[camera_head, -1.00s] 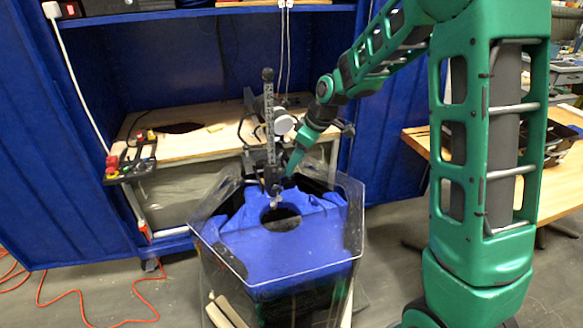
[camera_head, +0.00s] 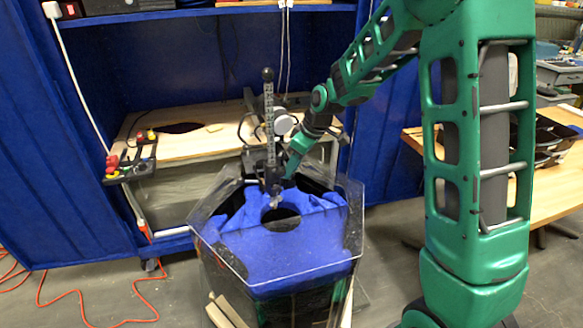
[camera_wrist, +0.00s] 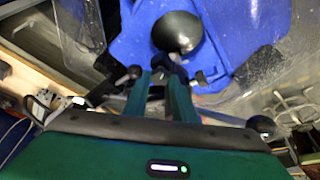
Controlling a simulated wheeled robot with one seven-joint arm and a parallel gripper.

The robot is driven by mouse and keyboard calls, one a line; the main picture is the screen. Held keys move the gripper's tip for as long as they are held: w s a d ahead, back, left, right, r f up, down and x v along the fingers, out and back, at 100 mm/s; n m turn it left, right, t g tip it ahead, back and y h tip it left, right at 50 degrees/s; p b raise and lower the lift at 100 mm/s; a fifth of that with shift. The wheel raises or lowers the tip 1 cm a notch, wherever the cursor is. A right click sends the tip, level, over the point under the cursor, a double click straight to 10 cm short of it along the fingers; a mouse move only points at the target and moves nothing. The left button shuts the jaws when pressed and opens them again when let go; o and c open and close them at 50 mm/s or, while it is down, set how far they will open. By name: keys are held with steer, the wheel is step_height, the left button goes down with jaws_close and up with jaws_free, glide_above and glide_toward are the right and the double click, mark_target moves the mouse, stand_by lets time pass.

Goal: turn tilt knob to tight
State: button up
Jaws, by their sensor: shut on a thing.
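The outboard thruster's dark, marked shaft (camera_head: 269,125) stands upright at the back rim of the clear tank (camera_head: 205,247), with its clamp bracket (camera_head: 272,178) on the rim. My gripper (camera_head: 287,178) is at the right side of this bracket, coming from upper right. In the wrist view my gripper (camera_wrist: 160,82) has its two green fingers close around a small dark part at the bracket, likely the tilt knob, mostly hidden by the fingers. I cannot read its tight mark or how far it is turned. Small dark round knobs (camera_wrist: 133,72) show beside the fingers.
A blue cover (camera_head: 300,255) with a round dark hole (camera_head: 281,218) lies in the tank top. Behind stands a wooden workbench (camera_head: 200,140) with a red-and-yellow button panel (camera_head: 132,160). An orange cable (camera_head: 100,293) lies on the floor at left.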

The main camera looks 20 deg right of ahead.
steer(key=shift+m, duration=0.3)
steer(key=o, duration=1)
steer(key=shift+o, duration=0.2)
steer(key=shift+a, duration=0.1)
